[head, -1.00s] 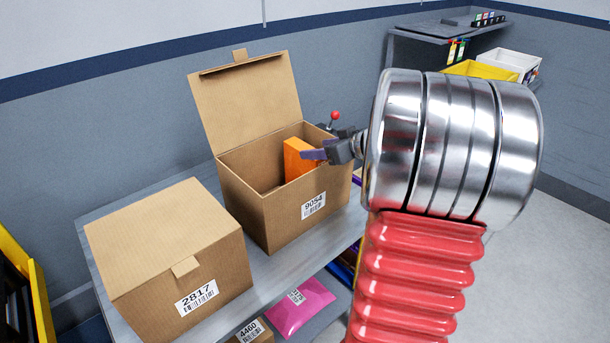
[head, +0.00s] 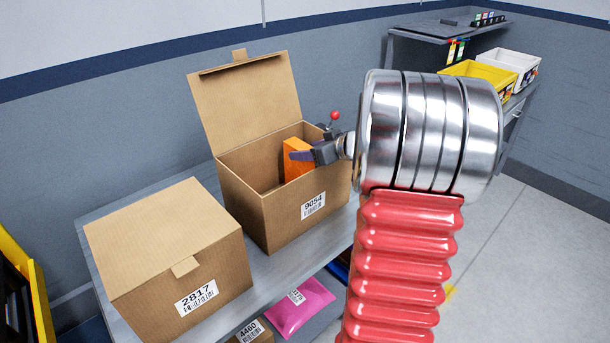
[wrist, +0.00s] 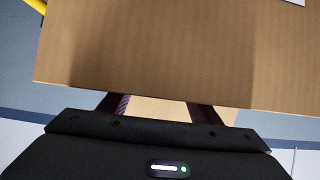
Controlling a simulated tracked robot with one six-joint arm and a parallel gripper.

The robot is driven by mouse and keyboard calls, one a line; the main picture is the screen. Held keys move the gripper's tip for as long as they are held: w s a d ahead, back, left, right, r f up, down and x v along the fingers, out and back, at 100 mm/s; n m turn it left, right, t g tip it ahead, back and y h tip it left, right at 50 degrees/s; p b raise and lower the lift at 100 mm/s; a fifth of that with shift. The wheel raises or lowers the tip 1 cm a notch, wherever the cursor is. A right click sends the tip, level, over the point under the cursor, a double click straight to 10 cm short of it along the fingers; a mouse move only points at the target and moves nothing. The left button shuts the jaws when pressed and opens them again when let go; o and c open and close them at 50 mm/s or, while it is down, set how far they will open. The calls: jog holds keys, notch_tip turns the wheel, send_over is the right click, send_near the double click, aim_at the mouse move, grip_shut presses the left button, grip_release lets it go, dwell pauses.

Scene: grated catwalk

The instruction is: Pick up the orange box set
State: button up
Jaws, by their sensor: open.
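The orange box set (head: 297,158) stands inside the open cardboard box labelled 9054 (head: 284,212), with its upper part showing above the near rim. Its lower part is hidden by the carton wall. My gripper (head: 302,156) is open at the right side of the carton, its fingers pointing left and overlapping the orange box in the head view. I cannot tell whether they touch it. In the wrist view, my gripper's fingers (wrist: 158,103) are spread apart, partly hidden behind brown cardboard (wrist: 150,50). The orange box does not show there.
A closed carton labelled 2817 (head: 165,250) stands left on the same grey shelf (head: 262,275). The open carton's lid (head: 246,105) stands up at the back. A pink package (head: 300,308) lies below. Yellow (head: 483,72) and white (head: 510,66) bins are at the back right.

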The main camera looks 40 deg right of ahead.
jog(key=shift+c, duration=0.4)
grip_shut()
dwell(0.5)
